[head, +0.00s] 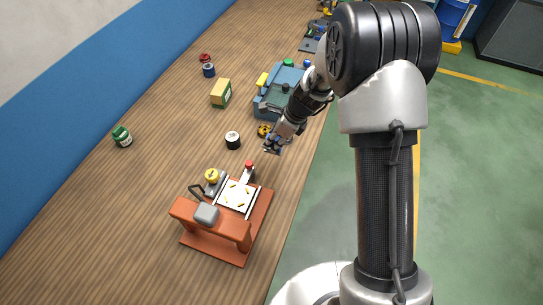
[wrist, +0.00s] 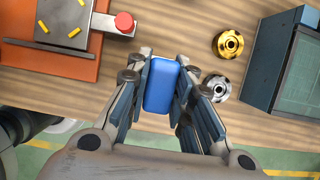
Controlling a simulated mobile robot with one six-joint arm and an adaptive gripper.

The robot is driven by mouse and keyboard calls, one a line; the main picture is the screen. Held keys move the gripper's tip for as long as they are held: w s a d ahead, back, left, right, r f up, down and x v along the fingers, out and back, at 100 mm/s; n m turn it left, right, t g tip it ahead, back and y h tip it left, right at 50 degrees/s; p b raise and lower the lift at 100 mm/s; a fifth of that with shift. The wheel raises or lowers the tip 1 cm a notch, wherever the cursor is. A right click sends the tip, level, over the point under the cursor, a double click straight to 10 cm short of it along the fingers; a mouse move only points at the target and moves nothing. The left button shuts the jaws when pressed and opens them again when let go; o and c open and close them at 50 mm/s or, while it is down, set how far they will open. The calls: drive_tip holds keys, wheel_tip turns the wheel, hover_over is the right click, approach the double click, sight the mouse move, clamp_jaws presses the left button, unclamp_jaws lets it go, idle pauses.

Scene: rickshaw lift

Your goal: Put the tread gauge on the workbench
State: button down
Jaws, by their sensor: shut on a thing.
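My gripper (head: 273,147) is over the workbench (head: 165,190), near its right edge in the head view. In the wrist view, the fingers of my gripper (wrist: 163,68) are shut on a smooth blue rounded block (wrist: 160,88), which looks like the tread gauge; no markings show on it. The wooden bench top (wrist: 190,20) lies below it. The gap between block and bench cannot be told. The block is hard to make out in the head view.
A red-orange press-like fixture (head: 215,254) stands on the near bench, with a red knob (wrist: 124,22) beside the gripper. A blue-grey machine (head: 272,105), a brass ring (wrist: 228,44) and a silver ring (wrist: 217,88) are opposite. A black-and-white roll (head: 233,140) sits left of the gripper.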

wheel_tip(320, 180, down, 9)
drive_tip(key=b, duration=0.2)
drive_tip(key=shift+r+b, duration=0.1)
drive_tip(key=shift+b, duration=0.2)
drive_tip(key=shift+f, duration=0.2)
drive_tip(key=c, duration=1.4)
unclamp_jaws()
drive_tip(key=shift+r, duration=0.1)
